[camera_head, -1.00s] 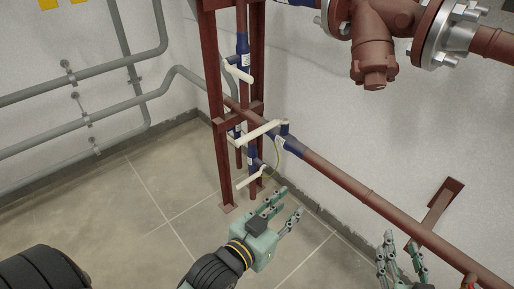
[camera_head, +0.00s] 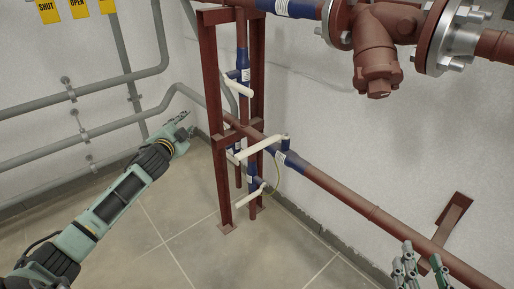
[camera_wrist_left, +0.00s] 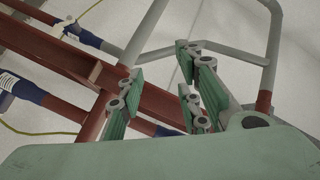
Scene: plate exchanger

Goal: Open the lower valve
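The lower valve is on the red frame's pipework in the head view; its white lever (camera_head: 249,193) is the lowest of the levers and slants down to the left. A longer white lever (camera_head: 262,147) sits above it on the pipe junction, and another white lever (camera_head: 238,88) is higher up. My left gripper (camera_head: 184,127) is left of the red frame, apart from all levers. Its fingers (camera_wrist_left: 160,78) are spread and empty in the left wrist view. My right gripper (camera_head: 420,262) is at the bottom right, fingers apart, empty, and partly cut off.
The red steel frame (camera_head: 221,180) stands on the tiled floor near the corner. A red pipe (camera_head: 360,203) runs right along the wall. Grey pipes (camera_head: 80,132) line the left wall. A yellow-green wire (camera_head: 277,175) hangs beside the valves. The floor is clear.

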